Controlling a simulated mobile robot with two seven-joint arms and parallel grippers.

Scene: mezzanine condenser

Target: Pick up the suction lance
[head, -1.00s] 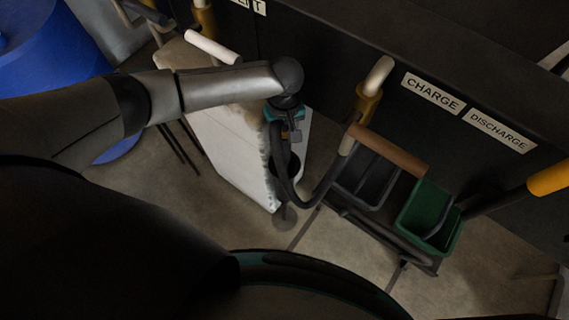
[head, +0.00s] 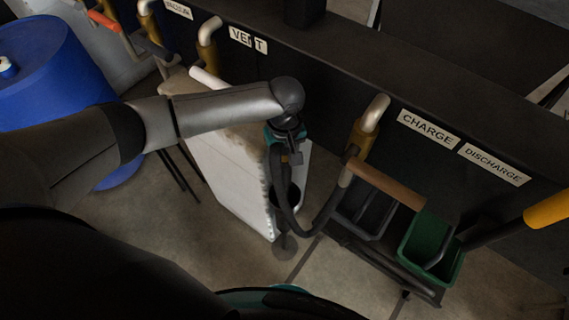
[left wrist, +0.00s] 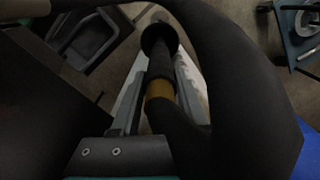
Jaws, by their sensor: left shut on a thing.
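My left gripper (head: 290,152) is at the end of the arm over the white box, pointing down. In the left wrist view its fingers (left wrist: 156,98) are shut around the suction lance (left wrist: 160,62), a dark tube with a yellow band and a wider round dark end. A thick black hose (left wrist: 245,85) loops past the gripper in that view. In the head view the hose (head: 277,185) hangs from the gripper, curves low and rises to the right. The lance itself is mostly hidden there by the gripper and hose. My right gripper is not in view.
The white box (head: 225,165) with a ragged edge stands just under the arm. A cart with a brown handle (head: 385,183) and a green bin (head: 430,250) stands to the right. Pipes labelled CHARGE (head: 428,128) and VENT (head: 246,40) line the dark wall. A blue drum (head: 45,75) is at left.

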